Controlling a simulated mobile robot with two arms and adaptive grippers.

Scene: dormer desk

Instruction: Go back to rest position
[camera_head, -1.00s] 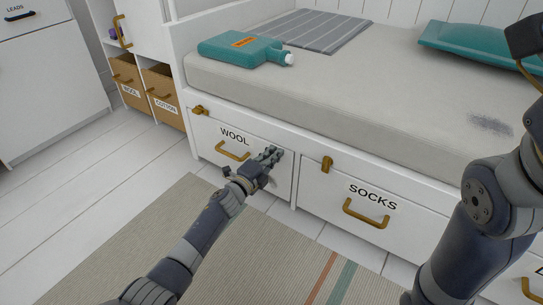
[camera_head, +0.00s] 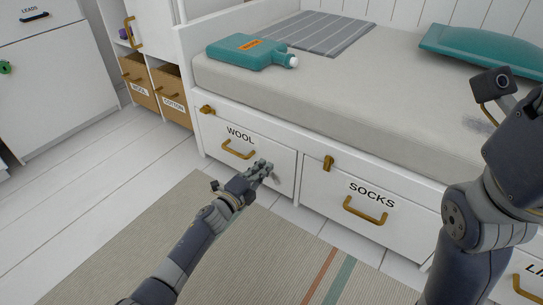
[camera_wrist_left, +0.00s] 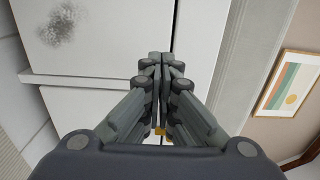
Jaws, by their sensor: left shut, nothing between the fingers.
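My left gripper (camera_head: 262,172) is shut and empty in the head view. It is in front of the right part of the white drawer labelled WOOL (camera_head: 215,143), to the right of and below that drawer's brass handle (camera_head: 239,152). In the left wrist view the left gripper's fingers (camera_wrist_left: 165,62) are together with nothing between them. My right arm (camera_head: 480,200) rises along the right side of the head view. Its gripper is not visible.
The drawer labelled SOCKS (camera_head: 325,205) is closed beside the WOOL drawer. A teal bottle (camera_head: 240,52) lies on the bed mattress (camera_head: 350,95) near a striped grey cloth (camera_head: 322,35). A striped rug (camera_head: 120,235) covers the floor in front.

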